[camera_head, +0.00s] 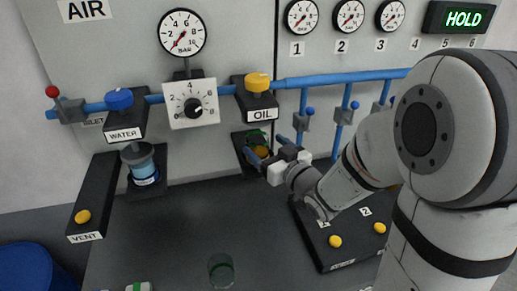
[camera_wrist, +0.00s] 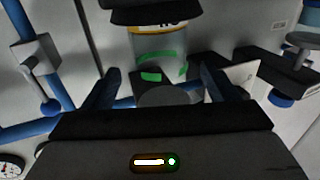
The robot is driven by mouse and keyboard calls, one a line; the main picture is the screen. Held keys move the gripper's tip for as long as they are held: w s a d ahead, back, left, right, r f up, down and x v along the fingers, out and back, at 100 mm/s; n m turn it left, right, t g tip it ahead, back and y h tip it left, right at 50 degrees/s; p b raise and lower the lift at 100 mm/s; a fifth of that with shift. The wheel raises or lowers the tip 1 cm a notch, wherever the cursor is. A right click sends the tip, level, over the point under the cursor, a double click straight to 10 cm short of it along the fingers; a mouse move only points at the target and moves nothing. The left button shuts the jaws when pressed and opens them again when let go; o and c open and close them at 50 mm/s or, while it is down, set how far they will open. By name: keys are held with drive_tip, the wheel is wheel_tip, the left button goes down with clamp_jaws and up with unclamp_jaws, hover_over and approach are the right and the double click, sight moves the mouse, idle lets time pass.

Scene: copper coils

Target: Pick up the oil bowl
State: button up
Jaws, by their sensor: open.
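The oil bowl (camera_head: 259,152) hangs under the black block labelled OIL (camera_head: 257,114) in the head view, partly hidden by my gripper. In the wrist view the oil bowl (camera_wrist: 158,48) is a clear cup with green marks and an amber band near its top, under a black block. My gripper (camera_head: 262,161) is open just in front of and below it. In the wrist view my gripper (camera_wrist: 160,78) has one blue finger on each side of the bowl's lower part. I cannot tell whether the fingers touch it.
The water bowl (camera_head: 145,172) hangs to the left. Blue pipes (camera_head: 340,78) with small valves run right. A green translucent cup (camera_head: 221,270) stands on the dark bench (camera_head: 180,235). A black block with yellow buttons (camera_head: 335,241) lies at right.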

sight(252, 133)
drive_tip(key=shift+w+a+p, duration=0.3)
drive_tip(key=shift+w+p, duration=0.1)
drive_tip(key=shift+w, duration=0.05)
drive_tip(key=p+x, duration=0.1)
drive_tip(key=x, duration=0.4)
drive_tip(key=shift+a+p, duration=0.1)
drive_tip(key=shift+p, duration=0.2)
drive_tip(key=c, duration=1.1)
drive_tip(key=shift+r, duration=0.15)
